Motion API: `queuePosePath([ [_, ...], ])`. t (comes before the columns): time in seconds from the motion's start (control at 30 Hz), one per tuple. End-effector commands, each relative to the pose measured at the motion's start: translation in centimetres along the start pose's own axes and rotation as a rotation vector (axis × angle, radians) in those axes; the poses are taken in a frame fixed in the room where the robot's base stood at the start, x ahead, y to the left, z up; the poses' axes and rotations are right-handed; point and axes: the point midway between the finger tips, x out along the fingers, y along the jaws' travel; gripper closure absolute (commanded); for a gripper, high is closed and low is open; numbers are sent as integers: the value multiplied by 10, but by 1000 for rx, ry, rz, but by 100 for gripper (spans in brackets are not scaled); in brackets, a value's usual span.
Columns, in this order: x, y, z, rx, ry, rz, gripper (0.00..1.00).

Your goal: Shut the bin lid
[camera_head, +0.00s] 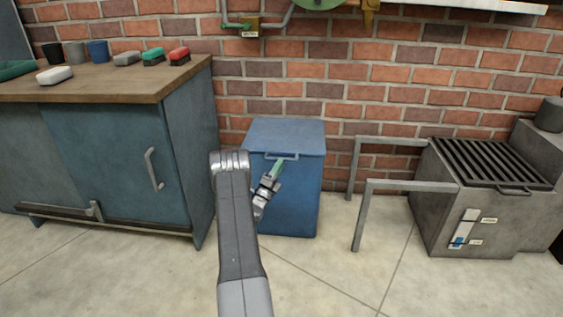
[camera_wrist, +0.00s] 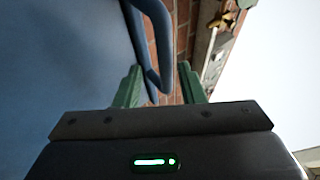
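The blue bin (camera_head: 298,200) stands against the brick wall. Its lid (camera_head: 285,135) lies across the top and looks down, with no clear gap showing. A bar handle (camera_head: 283,156) runs along the lid's front edge; it also shows large in the wrist view (camera_wrist: 160,35). My gripper (camera_head: 279,167) is in front of the bin, just below the handle. In the wrist view its two green fingers (camera_wrist: 160,78) are apart, with the handle's bar reaching down near the space between them. I cannot tell whether they touch it. My arm hides the bin's left front.
A blue workbench cabinet (camera_head: 120,160) with a wooden top stands left of the bin, holding cups and brushes. A grey metal unit with a grate (camera_head: 488,163) and a rail frame (camera_head: 365,215) stand to the right. The floor (camera_head: 330,275) in front is clear.

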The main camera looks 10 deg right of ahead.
Motion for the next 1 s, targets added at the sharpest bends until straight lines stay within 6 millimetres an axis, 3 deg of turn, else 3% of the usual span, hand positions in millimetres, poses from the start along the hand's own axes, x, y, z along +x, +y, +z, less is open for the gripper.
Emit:
queuePosePath([
  [0.3,-73,0,1,-1,-3,5,64],
  [0.5,-102,0,0,-1,-2,3,64],
  [1.0,-110,1,0,0,0,2,64],
])
